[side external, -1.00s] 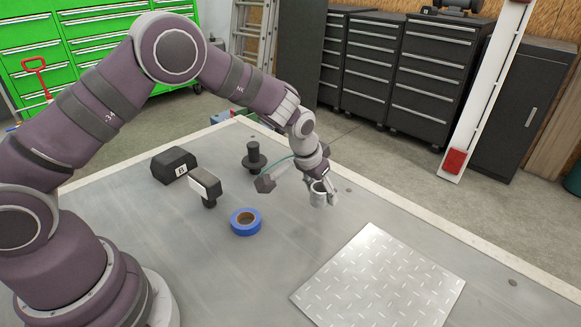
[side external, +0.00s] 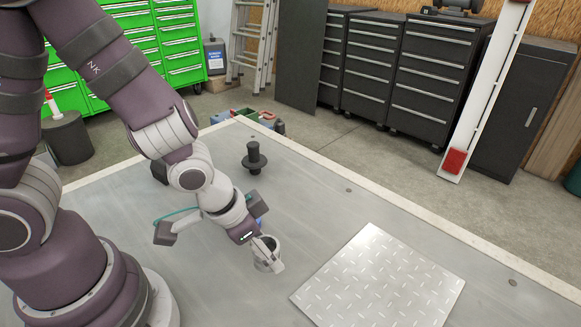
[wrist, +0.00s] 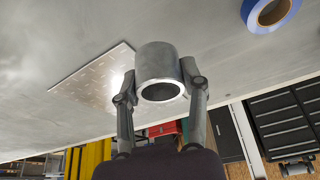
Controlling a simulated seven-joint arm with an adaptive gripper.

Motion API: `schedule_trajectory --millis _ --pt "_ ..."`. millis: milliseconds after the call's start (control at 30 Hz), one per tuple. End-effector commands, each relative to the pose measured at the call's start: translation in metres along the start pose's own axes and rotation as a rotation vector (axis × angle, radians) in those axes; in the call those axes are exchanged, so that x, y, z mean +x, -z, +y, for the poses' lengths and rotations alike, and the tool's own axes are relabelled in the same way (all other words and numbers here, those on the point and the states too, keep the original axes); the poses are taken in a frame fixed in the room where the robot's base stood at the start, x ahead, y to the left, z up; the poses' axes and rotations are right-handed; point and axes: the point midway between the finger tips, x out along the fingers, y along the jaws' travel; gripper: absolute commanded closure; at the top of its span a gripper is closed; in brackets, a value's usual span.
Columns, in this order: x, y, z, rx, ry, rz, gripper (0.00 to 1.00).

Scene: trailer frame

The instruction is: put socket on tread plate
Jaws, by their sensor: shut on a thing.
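The socket is a grey metal cylinder with a hollow end, seen in the side external view (side external: 268,247) and large in the wrist view (wrist: 157,66). My gripper (side external: 266,256) is shut on it, with one finger on each side in the wrist view (wrist: 158,88). The tread plate (side external: 378,281) is a bright square metal sheet with raised marks, flat on the grey table. It also shows in the wrist view (wrist: 92,78), partly behind the socket. In the side view the gripper and socket are left of the plate, apart from it.
A black flanged spindle (side external: 254,159) stands on the table (side external: 330,215) behind the gripper. A blue tape roll (wrist: 270,12) lies on the table, mostly hidden by my arm in the side view. The table between socket and plate is clear.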

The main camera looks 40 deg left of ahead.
Motion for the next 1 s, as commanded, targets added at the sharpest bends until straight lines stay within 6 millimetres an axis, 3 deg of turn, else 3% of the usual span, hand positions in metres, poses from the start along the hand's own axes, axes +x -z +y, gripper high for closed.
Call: schedule_trajectory --millis 100,233,700,933,1000 --pt "-0.003 -0.002 0.035 0.174 -0.07 0.002 0.98" --pt "-0.002 0.002 0.057 0.267 -0.109 0.003 0.98" --pt "0.055 0.106 0.094 0.269 -0.108 0.0 0.98" --pt "0.066 0.129 0.101 0.268 -0.108 0.0 0.98" --pt "0.078 0.125 0.102 0.268 -0.107 -0.006 0.98"
